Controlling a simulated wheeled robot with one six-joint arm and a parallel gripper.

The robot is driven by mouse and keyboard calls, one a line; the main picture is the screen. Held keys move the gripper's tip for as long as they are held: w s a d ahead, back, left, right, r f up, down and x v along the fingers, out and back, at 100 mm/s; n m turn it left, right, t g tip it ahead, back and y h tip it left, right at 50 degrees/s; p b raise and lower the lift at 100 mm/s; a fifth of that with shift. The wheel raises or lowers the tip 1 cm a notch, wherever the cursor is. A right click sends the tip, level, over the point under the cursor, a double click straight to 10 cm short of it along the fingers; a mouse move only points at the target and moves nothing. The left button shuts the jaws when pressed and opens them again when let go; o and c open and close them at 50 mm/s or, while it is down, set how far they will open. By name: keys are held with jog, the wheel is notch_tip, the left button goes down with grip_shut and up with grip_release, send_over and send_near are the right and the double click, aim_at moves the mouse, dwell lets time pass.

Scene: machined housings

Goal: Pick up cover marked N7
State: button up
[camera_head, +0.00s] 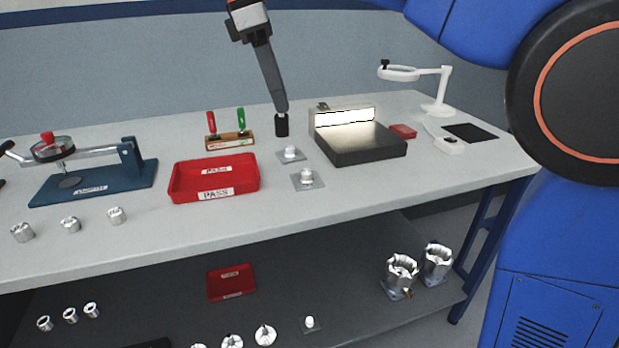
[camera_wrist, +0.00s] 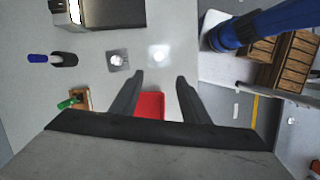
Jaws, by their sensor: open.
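Two pale square covers with round white knobs lie flat on the bench. The nearer cover (camera_head: 308,180) is right of the red PASS tray, and the farther cover (camera_head: 291,155) is just behind it. In the wrist view the nearer cover (camera_wrist: 159,56) is bright and sits just beyond the fingertips; the farther cover (camera_wrist: 117,60) is to its left. I cannot read a mark on either, so I cannot tell which is N7. My gripper (camera_head: 281,107) hangs from above, apart from both covers. In the wrist view my gripper (camera_wrist: 159,77) is open and empty.
A red PASS tray (camera_head: 213,197), a block with red and green tools (camera_head: 229,141), a black cylinder (camera_head: 282,127) and a dark lit box (camera_head: 359,152) surround the covers. A press fixture (camera_head: 92,183) stands left. The lower shelf holds another small cover-like part (camera_head: 310,324).

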send_over(306, 171)
jog(key=a, duration=0.2)
jog(key=f, duration=1.1)
jog(key=shift+s+f, duration=0.2)
jog(key=shift+s, duration=0.1)
jog(key=shift+w+x, duration=0.2)
jog(key=shift+x, duration=2.5)
grip_shut()
